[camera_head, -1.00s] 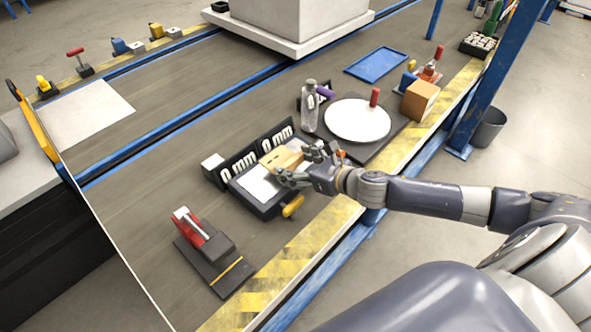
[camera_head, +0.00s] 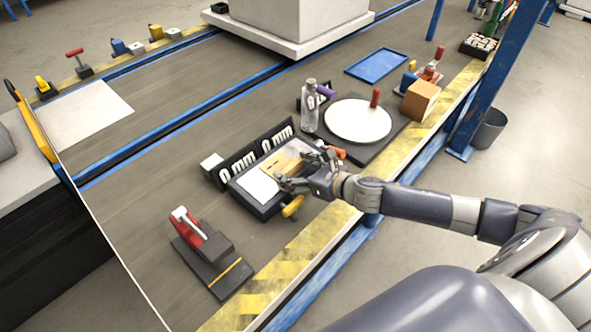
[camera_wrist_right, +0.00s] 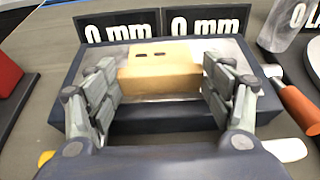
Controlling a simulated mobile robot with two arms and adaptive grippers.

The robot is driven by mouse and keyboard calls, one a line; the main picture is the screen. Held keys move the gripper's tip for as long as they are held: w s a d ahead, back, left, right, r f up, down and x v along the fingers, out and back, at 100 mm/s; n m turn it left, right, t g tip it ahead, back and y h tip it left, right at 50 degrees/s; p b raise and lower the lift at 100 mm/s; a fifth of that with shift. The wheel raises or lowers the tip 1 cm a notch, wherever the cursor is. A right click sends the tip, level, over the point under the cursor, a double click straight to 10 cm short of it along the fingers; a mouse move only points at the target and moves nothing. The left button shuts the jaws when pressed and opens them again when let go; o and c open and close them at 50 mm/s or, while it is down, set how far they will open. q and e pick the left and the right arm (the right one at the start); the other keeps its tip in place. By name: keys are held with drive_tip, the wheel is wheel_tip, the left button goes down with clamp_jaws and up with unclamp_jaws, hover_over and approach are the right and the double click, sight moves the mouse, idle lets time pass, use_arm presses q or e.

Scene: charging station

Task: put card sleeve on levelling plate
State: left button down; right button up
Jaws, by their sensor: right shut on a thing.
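The card sleeve, a tan block (camera_head: 276,166) with two dark slots, is between the fingers of my right gripper (camera_head: 303,170). The right wrist view also shows the sleeve (camera_wrist_right: 158,70) gripped at its two ends by the fingers (camera_wrist_right: 160,88). The levelling plate (camera_head: 256,184) is a dark tray with a pale top and two "0 mm" displays behind it; its front wall (camera_wrist_right: 165,127) shows in the wrist view. The sleeve is over the right part of the pale top. I cannot tell whether it touches. My left gripper is not in view.
A red-handled clamp on a dark base (camera_head: 207,240) stands at the lower left. A round white plate (camera_head: 357,121), a clear bottle (camera_head: 309,108) and an orange-brown box (camera_head: 420,101) stand to the right. A yellow knob (camera_head: 292,207) sticks out at the tray's front.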

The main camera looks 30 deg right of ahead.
drive_tip(key=o, duration=0.8)
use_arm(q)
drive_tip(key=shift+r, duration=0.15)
use_arm(e)
drive_tip(key=shift+r, duration=0.1)
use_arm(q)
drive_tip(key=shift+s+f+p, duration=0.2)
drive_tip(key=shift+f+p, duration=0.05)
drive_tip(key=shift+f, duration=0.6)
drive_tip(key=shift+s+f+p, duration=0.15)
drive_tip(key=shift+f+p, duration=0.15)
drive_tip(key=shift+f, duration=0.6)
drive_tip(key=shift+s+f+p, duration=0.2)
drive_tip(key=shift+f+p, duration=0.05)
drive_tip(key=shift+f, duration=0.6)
use_arm(e)
drive_tip(key=v, duration=1.2)
